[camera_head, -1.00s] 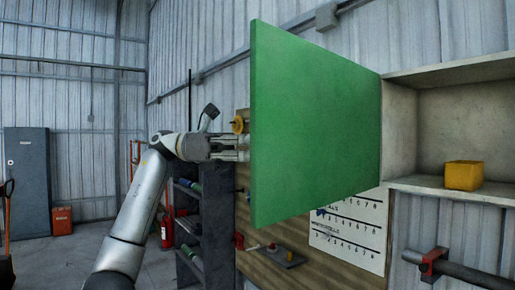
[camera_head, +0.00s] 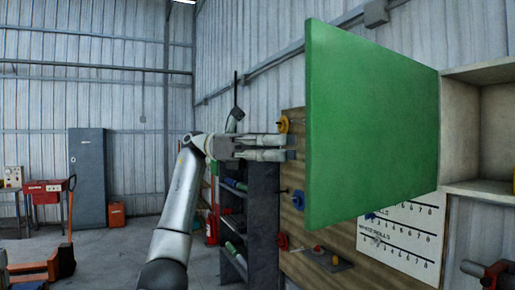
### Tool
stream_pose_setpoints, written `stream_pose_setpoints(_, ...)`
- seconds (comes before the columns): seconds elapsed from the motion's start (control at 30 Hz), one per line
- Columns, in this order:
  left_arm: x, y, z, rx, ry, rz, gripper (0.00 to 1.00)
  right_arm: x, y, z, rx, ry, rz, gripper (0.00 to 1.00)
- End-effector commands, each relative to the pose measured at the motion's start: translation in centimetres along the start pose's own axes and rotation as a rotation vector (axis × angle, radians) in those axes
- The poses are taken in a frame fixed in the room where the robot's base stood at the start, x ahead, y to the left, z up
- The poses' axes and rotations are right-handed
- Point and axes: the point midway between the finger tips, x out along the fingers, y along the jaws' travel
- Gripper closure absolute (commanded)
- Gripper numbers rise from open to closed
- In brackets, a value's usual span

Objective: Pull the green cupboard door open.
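The green cupboard door (camera_head: 372,125) stands swung wide out from the cupboard (camera_head: 478,190), hinged along the cupboard's left side. Its broad face fills the right middle of the view. The pale cupboard shows its open interior at the right edge. My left gripper (camera_head: 290,148) reaches in from the left, level with the middle of the door, its fingers pointing right toward the door's far side. The fingertips end close to the door's near edge. I see no handle; that side of the door is hidden. Whether the fingers hold anything is unclear. My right gripper is out of view.
A wooden tool board (camera_head: 292,205) and a dark shelf rack (camera_head: 262,225) stand behind and below my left gripper. A white number chart (camera_head: 402,238) hangs under the door. A grey locker (camera_head: 88,175) and an orange pallet jack (camera_head: 62,262) are at left. Open floor lies between.

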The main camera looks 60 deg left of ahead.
Motion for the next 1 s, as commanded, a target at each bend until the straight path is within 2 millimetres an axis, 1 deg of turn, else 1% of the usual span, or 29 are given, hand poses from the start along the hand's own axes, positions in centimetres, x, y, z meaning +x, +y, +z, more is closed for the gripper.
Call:
stream_pose_setpoints(0.03, -0.7, 0.0, 0.1, 0.002, -0.005, 0.0, 0.68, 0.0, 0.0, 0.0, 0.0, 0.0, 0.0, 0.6)
stream_pose_setpoints(0.1, -1.5, 0.0, 0.1, 0.001, -0.005, -0.001, 0.68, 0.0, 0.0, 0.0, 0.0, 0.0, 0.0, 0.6)
stream_pose_setpoints(0.3, -3.3, -0.1, 0.1, 0.001, -0.003, -0.002, 0.68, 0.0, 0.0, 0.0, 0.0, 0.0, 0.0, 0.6)
stream_pose_setpoints(0.5, -4.7, 0.0, 0.0, 0.001, -0.002, 0.0, 0.68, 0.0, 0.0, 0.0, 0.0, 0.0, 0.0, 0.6)
stream_pose_setpoints(0.7, -5.5, 0.0, 0.0, -0.001, 0.0, 0.0, 0.68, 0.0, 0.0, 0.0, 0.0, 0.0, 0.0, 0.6)
stream_pose_setpoints(1.0, -5.7, 0.0, -0.1, -0.002, 0.003, -0.001, 0.68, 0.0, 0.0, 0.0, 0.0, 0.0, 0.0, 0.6)
